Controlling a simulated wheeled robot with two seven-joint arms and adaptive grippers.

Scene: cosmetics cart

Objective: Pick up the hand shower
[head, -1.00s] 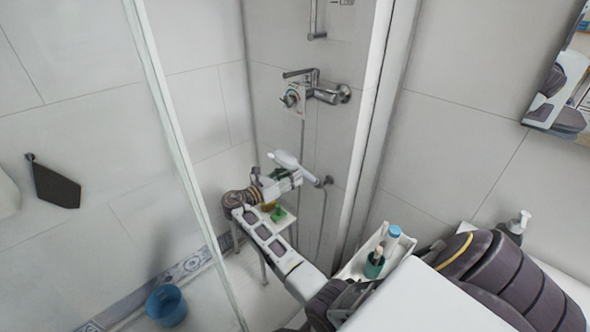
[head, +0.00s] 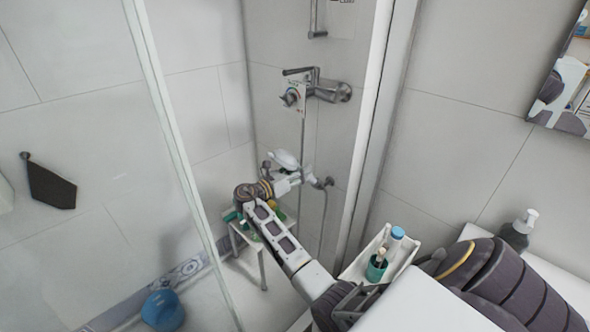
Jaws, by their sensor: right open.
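The hand shower (head: 286,159) has a small white head, low on the shower wall below the mixer tap. My right gripper (head: 300,178) is open at the end of the right arm, which reaches in from the lower right. The gripper is just below the head in the picture and overlaps it closely. The handle is mostly hidden, and I cannot tell whether the fingers touch it. My left gripper is not in view.
A glass panel (head: 178,140) stands left of the arm. A mixer tap (head: 325,91) and hose (head: 323,215) are on the wall. A small stool (head: 262,262) with green items is below my arm. A white caddy (head: 365,262) with bottles is close to my right arm.

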